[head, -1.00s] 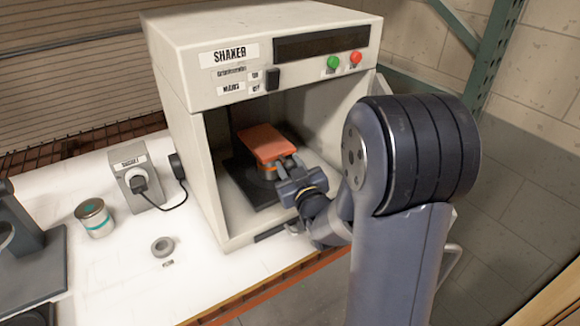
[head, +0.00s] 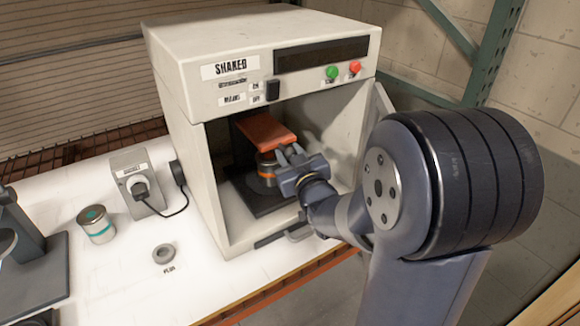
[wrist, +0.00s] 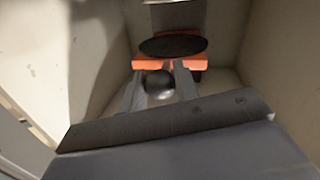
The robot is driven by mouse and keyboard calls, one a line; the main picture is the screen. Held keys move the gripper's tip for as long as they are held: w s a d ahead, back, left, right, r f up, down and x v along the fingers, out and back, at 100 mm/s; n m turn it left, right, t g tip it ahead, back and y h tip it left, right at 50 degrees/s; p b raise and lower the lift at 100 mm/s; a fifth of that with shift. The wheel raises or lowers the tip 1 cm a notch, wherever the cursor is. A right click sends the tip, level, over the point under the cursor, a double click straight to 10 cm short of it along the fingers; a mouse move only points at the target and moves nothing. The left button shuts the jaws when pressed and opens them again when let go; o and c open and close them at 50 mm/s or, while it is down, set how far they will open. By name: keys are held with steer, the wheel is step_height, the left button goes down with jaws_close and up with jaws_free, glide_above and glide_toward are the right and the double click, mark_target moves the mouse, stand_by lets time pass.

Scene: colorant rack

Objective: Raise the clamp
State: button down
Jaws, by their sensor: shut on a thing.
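The clamp (head: 265,131) is an orange plate inside the open shaker (head: 200,150). My gripper (head: 287,157) reaches into the shaker from the front right, at the clamp's front edge. In the wrist view the clamp's orange edge (wrist: 165,64) lies just beyond my fingers, with a dark disc (wrist: 172,45) beside it. My gripper (wrist: 160,76) is shut on the clamp's dark round knob (wrist: 158,84). The fingers partly hide the can in the head view.
A can with a teal band (head: 97,224), a grey ring (head: 164,253) and a socket box (head: 138,183) with a plug and cord are on the white table left of the shaker. The shaker's walls and top closely surround my gripper. Its door (head: 378,115) is open at the right.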

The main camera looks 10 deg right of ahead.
step_height(320, 180, up, 2)
steer(key=shift+w+r, duration=0.1)
steer(key=shift+r, duration=0.1)
steer(key=c, duration=1.4)
jaws_free()
steer(key=shift+c, duration=0.2)
steer(key=o, duration=0.3)
steer(key=shift+f, duration=0.2)
steer(key=shift+s+f, duration=0.1)
steer(key=shift+s, duration=0.1)
steer(key=shift+s, duration=0.3)
steer(key=s, duration=0.3)
steer(key=s+b, duration=0.1)
steer(key=s, duration=0.2)
steer(key=s+d+b, duration=0.1)
steer(key=s, duration=0.3)
steer(key=shift+d, duration=0.1)
steer(key=shift+w, duration=0.1)
